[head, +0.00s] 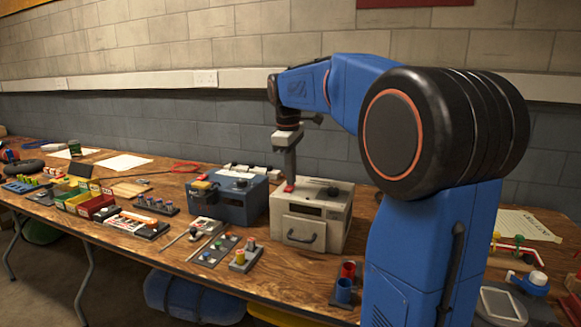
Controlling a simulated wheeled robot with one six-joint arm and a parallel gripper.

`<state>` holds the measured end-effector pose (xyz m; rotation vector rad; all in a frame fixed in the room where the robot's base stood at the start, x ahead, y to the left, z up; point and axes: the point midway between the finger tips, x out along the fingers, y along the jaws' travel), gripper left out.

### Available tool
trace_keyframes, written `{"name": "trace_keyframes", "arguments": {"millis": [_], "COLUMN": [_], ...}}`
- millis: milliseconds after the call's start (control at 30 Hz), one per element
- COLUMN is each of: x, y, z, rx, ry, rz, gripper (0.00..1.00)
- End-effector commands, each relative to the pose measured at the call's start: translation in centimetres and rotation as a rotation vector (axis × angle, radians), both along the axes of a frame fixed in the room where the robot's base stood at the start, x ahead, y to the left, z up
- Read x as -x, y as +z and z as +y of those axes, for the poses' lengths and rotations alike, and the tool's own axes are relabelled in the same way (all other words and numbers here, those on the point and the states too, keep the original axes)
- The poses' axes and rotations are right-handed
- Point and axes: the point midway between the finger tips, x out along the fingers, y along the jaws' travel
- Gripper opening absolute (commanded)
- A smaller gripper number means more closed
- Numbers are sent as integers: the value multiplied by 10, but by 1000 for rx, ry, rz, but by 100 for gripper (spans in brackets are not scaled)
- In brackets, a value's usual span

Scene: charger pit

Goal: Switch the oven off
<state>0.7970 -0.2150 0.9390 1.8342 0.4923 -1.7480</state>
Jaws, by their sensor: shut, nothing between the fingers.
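The oven, a cream box (334,222) with a drop-front door and a dark curved handle (300,236), stands on the wooden table in the middle of the head view. A dark round knob (333,191) sits on its top. My gripper (290,178) points down at the oven's top left edge, shut and empty. A small red part (289,187) shows right at the fingertips; I cannot tell whether they touch it or how it is set. The fingertips are small here.
A blue box (228,208) stands close to the oven's left. Small button panels (243,259) lie in front. Red and blue cups (345,282) stand to the front right. Coloured bins (78,203) and papers fill the table's left. A wall lies behind.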

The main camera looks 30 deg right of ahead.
Motion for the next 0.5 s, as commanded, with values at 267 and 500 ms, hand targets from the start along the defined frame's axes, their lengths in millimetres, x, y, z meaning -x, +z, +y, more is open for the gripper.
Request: {"name": "trace_keyframes", "arguments": {"millis": [267,500], "x": [0,-2], "y": [-2,-5], "z": [0,-2], "rx": [0,-25], "ry": [0,-1], "rz": [0,21], "gripper": [0,0]}}
